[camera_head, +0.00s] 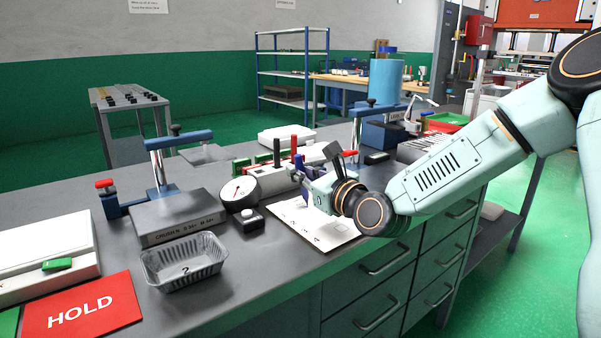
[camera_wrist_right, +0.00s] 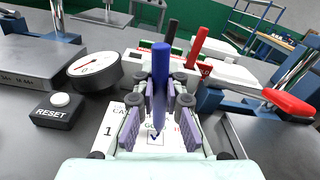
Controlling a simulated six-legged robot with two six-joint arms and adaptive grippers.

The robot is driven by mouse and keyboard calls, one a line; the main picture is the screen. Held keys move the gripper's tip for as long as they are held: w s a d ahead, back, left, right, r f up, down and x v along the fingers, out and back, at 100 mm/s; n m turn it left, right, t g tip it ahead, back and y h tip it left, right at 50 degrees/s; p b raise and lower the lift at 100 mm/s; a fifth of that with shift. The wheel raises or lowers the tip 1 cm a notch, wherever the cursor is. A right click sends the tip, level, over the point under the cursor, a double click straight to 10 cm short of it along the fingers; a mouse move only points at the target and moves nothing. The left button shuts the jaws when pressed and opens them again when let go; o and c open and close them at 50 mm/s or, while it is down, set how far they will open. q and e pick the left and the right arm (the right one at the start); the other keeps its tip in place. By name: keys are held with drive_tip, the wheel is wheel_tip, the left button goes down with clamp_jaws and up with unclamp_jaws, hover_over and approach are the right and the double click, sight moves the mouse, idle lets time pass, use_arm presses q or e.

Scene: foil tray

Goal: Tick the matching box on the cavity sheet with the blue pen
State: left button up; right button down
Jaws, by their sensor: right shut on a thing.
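My right gripper (camera_wrist_right: 160,108) is shut on the blue pen (camera_wrist_right: 161,72) and holds it nearly upright over the cavity sheet (camera_wrist_right: 108,146). In the head view the right gripper (camera_head: 312,187) is above the white sheet (camera_head: 335,232) near the bench front. In the wrist view a dark tick shows in a box just below the pen tip; whether the tip touches the paper I cannot tell. A "1" shows left of it. Fingers hide much of the printing. The foil tray (camera_head: 184,264) with a "?" inside stands left of the sheet. My left gripper is not in view.
A dial gauge (camera_head: 240,194) and a RESET button (camera_head: 251,220) stand left of the sheet. Red and black pens stand in a holder behind it. A red HOLD mat (camera_head: 82,307) lies at front left.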

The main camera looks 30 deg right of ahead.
drive_tip(key=shift+r+p, duration=2.15)
drive_tip(key=shift+r, duration=0.8)
